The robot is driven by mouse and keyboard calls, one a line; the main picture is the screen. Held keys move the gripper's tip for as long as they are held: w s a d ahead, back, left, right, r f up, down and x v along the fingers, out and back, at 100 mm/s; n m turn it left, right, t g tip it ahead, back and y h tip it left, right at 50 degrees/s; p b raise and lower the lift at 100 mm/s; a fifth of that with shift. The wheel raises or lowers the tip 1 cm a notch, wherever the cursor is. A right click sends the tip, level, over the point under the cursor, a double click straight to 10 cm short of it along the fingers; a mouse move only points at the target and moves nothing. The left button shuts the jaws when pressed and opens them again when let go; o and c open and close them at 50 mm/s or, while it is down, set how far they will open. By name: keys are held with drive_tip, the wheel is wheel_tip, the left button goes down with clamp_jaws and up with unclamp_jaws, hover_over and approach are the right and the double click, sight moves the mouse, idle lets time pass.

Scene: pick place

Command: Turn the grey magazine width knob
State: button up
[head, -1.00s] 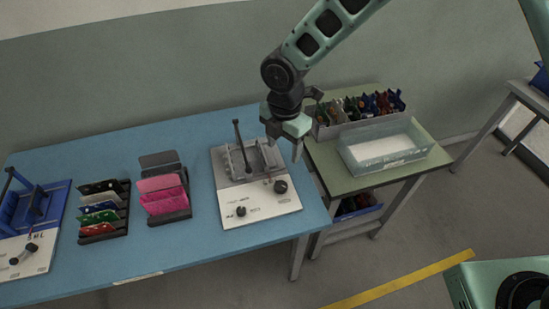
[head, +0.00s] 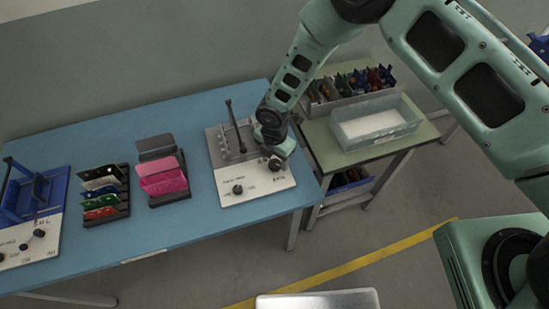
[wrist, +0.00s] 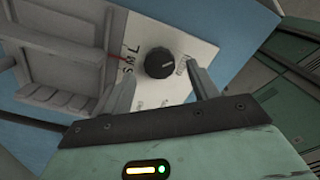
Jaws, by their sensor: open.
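The grey magazine (head: 229,150) stands at the right end of the blue table, a grey tray and upright lever on a white panel. Its black width knob (wrist: 159,62) sits beside the letters S, M and L in the wrist view, on the white panel (wrist: 200,48). In the head view the knob (head: 275,165) shows partly under my gripper (head: 277,153). My gripper (wrist: 160,74) is open, its two fingers pointing to either side of the knob. I cannot tell whether the fingers touch it. A second black knob (head: 238,189) is at the panel's front left.
A blue magazine (head: 38,195) stands at the far left. Between them are a rack of coloured cards (head: 122,208) and a rack of pink cards (head: 180,198). A green table (head: 334,163) on the right holds a clear bin (head: 376,144) and a filled grey box (head: 318,108).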

sight(275, 165)
drive_tip(key=shift+f, duration=1.15)
drive_tip(key=c, duration=1)
drive_tip(key=shift+m, duration=0.3)
